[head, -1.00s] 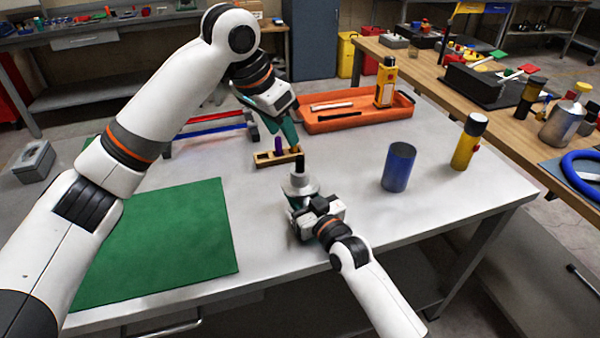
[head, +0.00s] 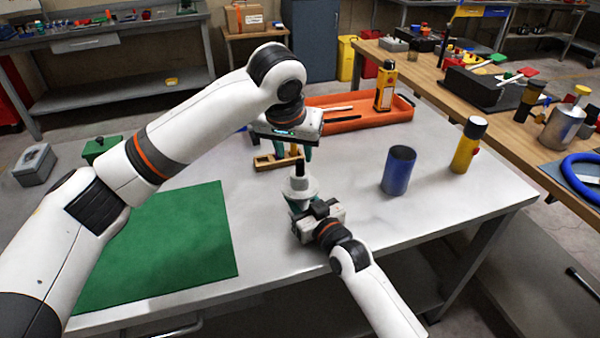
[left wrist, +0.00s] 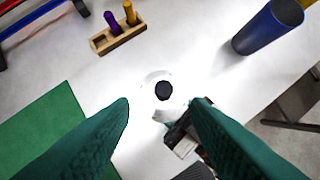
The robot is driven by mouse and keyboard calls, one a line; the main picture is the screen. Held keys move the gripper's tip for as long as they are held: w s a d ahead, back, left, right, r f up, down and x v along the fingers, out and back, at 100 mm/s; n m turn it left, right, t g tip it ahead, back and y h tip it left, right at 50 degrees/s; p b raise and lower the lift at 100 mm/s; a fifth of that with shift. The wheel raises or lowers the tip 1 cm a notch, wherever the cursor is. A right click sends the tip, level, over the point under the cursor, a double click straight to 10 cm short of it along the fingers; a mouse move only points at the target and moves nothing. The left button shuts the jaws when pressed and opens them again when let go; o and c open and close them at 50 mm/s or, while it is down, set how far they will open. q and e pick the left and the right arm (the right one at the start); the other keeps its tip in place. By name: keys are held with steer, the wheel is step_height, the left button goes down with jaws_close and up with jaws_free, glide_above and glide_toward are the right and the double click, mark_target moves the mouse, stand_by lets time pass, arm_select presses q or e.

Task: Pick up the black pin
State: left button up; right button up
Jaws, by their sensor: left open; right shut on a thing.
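The black pin (head: 300,168) stands upright in a pale round holder (head: 301,187) in the head view. In the left wrist view the black pin (left wrist: 163,91) shows end-on as a dark disc, between and slightly beyond my left fingertips. My left gripper (head: 293,148) is open and empty, above and just behind the pin in the head view; its open fingers (left wrist: 161,104) also show in the left wrist view. My right gripper (head: 302,207) is shut on the pale holder from the front. The pin's lower part is hidden inside the holder.
A wooden block (left wrist: 118,38) holds a purple pin (left wrist: 112,20) and a yellow pin (left wrist: 130,12) behind the holder. A blue cup (head: 398,171) and a yellow bottle (head: 467,146) stand to the right. An orange tray (head: 350,124) lies behind; a green mat (head: 180,250) lies left.

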mark_target(299, 161)
arm_select(q)
steer(key=x, duration=0.5)
steer(key=shift+w+d, duration=0.2)
steer(key=shift+d, duration=0.05)
steer(key=shift+c, duration=0.3)
jaws_close()
